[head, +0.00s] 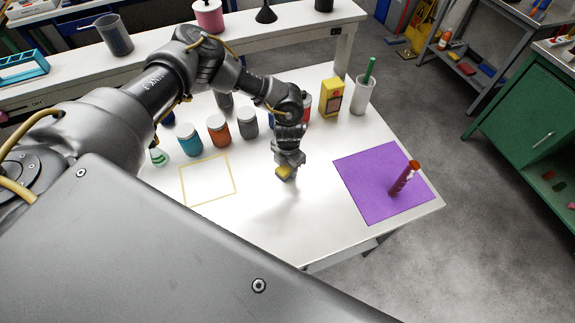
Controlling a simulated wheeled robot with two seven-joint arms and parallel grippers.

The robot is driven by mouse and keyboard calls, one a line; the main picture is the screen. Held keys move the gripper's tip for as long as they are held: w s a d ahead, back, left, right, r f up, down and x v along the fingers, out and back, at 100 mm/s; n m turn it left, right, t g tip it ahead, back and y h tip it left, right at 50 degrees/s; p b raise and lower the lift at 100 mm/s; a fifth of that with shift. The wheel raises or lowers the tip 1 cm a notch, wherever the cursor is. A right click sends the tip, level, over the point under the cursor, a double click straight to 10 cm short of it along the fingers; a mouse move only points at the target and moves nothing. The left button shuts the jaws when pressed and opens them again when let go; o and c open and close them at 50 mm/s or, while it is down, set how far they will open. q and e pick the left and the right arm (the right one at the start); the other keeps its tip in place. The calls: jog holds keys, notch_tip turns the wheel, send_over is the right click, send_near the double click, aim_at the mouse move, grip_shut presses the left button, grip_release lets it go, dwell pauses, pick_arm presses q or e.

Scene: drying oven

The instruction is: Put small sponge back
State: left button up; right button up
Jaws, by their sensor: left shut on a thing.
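My left gripper (287,163) reaches down over the middle of the white table (270,232). It is shut on a small yellow sponge (285,173), which shows just below the fingers. Whether the sponge touches the table is hard to tell. A yellow square outline (208,180) is marked on the table to the left of the gripper, and the area inside it is empty. My right gripper is not in view.
Several jars, among them a teal one (189,140) and an orange one (219,131), stand behind the outline. A yellow box (331,98) and a white cup (362,96) stand at the back right.

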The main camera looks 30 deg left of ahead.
pick_arm(q)
jog(key=shift+s+f, duration=0.1)
jog(key=shift+f, duration=0.25)
jog(key=o, duration=1)
jog(key=shift+s+f+b, duration=0.1)
jog(key=shift+s+b, duration=0.1)
jog(key=shift+b, duration=0.1)
jog(key=shift+o, duration=0.2)
jog(key=shift+f, duration=0.1)
jog(key=shift+s+d, duration=0.1)
jog(key=shift+d, duration=0.05)
jog(key=shift+r+p, duration=0.45)
jog(key=shift+r, duration=0.05)
jog(key=shift+w+r, duration=0.25)
notch_tip(320, 180, up, 12)
jog(key=b, duration=0.2)
jog(key=shift+w+a+f, duration=0.15)
jog(key=shift+a, duration=0.05)
